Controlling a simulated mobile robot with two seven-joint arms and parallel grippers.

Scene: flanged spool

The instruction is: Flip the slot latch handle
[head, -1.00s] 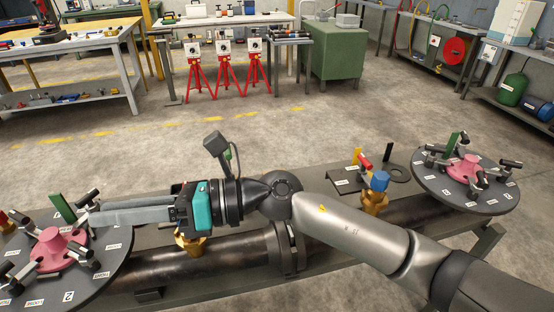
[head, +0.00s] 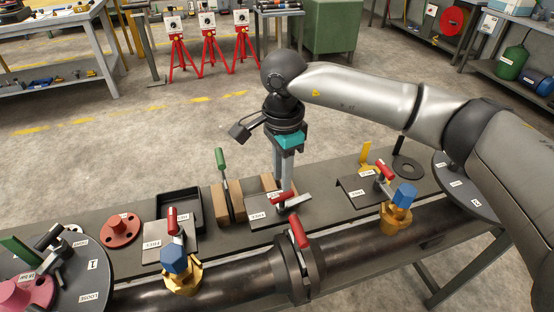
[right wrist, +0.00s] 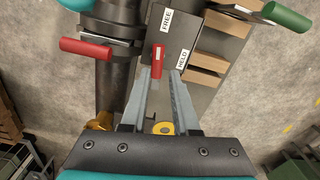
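A grey latch plate (head: 262,208) with FREE and HELD labels lies on the bench in the middle of the head view. Its red latch handle (head: 283,197) lies over the plate, near the gripper's tips. My right gripper (head: 284,188) points down at this plate from above. In the right wrist view its two fingers (right wrist: 160,76) are apart, with the red handle (right wrist: 158,54) between and just beyond the tips. Contact cannot be told. The FREE label (right wrist: 166,20) is at the top, and the HELD label (right wrist: 183,59) is beside the right fingertip. My left gripper is not in view.
A red clamp lever (head: 298,232) stands on the pipe flange in front of the plate. Blue-capped brass valves (head: 182,280) (head: 396,212) stand on either side. Wooden blocks with a green handle (head: 221,165) are close on the left. Labelled discs sit at both ends.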

